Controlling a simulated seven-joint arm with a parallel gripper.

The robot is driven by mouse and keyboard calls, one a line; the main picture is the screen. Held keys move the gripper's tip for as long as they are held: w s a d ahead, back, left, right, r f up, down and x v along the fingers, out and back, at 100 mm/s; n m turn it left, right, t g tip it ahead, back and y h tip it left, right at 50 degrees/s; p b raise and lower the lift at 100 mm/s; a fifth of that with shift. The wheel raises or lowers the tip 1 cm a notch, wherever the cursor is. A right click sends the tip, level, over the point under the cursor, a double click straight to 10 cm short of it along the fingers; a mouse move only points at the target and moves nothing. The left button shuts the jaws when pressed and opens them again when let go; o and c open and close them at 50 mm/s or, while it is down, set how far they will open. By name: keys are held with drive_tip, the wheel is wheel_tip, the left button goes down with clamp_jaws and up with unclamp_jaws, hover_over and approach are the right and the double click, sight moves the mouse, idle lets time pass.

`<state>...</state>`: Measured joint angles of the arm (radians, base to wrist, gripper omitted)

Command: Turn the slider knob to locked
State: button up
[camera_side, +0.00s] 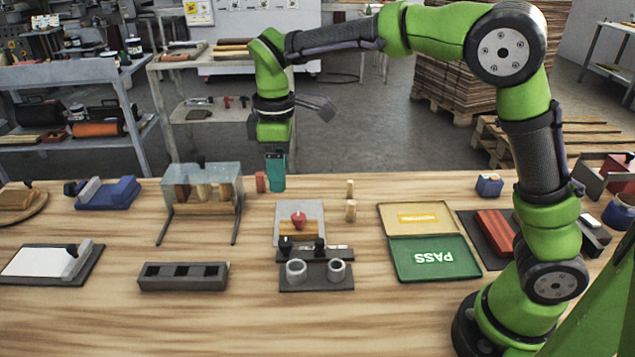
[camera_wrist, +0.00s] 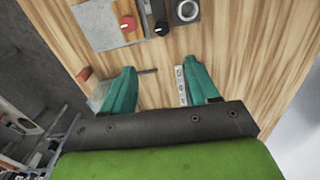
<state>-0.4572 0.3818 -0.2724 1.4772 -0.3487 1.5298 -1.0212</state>
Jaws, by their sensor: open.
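A light grey plate (camera_side: 311,212) near the middle of the table carries a wooden block with a red knob (camera_side: 298,219) on it. Two black knobs, one of them the right black knob (camera_side: 319,245), stand at its front edge. I cannot tell which is the slider knob, and no locked mark is readable. The wrist view also shows the red knob (camera_wrist: 127,24) and a black knob (camera_wrist: 161,28), both beyond my fingertips. My gripper (camera_side: 276,180) points down behind the plate, apart from the knobs. Its teal fingers (camera_wrist: 162,76) are spread with nothing gripped.
A dark plate with two grey rings (camera_side: 297,268) lies just in front. A small red block (camera_side: 261,182) stands close left of my gripper. A clear-covered rack (camera_side: 203,178) is to the left, and small wooden pegs (camera_side: 350,210) and a green PASS tray (camera_side: 433,258) are to the right.

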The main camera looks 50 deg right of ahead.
sight(286, 242)
wheel_tip(286, 242, down, 17)
drive_tip(key=shift+s, duration=0.15)
idle(0.4)
drive_tip(key=c, duration=1)
